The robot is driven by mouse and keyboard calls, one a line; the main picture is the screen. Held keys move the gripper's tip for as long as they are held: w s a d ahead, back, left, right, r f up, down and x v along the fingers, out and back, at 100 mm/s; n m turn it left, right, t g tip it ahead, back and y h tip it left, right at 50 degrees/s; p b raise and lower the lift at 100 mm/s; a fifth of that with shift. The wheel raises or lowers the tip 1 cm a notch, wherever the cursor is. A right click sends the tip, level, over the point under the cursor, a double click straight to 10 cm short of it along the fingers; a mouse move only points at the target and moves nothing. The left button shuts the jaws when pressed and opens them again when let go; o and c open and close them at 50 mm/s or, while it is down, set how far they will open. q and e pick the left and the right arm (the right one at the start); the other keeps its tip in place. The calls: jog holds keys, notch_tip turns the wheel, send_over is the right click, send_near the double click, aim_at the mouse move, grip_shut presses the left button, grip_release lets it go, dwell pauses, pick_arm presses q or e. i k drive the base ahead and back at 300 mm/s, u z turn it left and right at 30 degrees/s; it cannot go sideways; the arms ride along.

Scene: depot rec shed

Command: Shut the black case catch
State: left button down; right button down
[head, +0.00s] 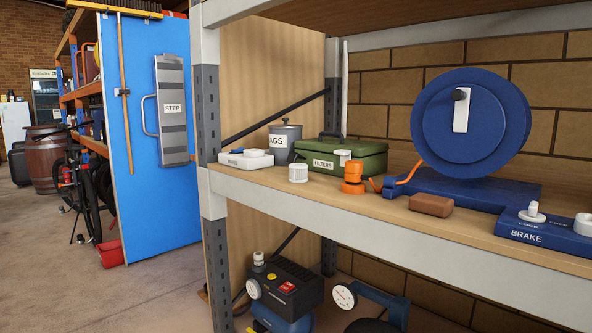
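Neither of my grippers is in view. No black case with a catch can be clearly made out. A dark, boxy object (18,164) stands far off at the left edge beside the barrel; it is too small to tell what it is, and no catch shows on it.
A wooden shelf (470,222) crosses the right side, holding a blue hose reel (480,150), a brown block (431,205) and a BRAKE panel (528,240). A black compressor (300,280) stands below. A blue partition (150,215) stands left; floor (45,270) beyond it is partly clear.

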aim_at(292, 157)
jog(key=z, duration=0.25)
jog(key=i, duration=1.15)
